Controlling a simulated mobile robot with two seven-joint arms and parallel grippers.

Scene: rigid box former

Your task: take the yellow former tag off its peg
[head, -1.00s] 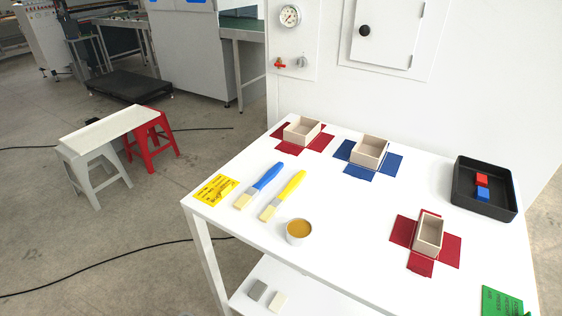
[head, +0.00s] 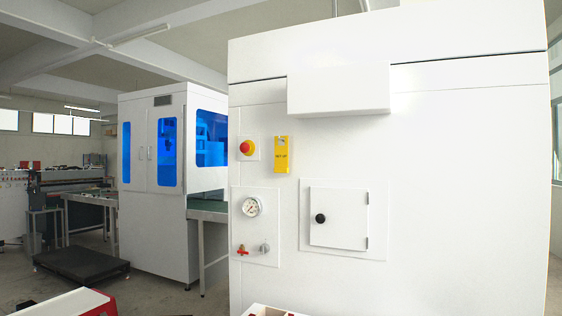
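The yellow former tag (head: 281,158) hangs on the front of the white machine (head: 430,180), to the right of the red emergency button. It is a tall, narrow tag with dark print across its middle. The peg itself is too small to make out clearly. Neither of my grippers is in the head view.
A hood (head: 338,90) juts out above the tag. A table corner shows at the bottom.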

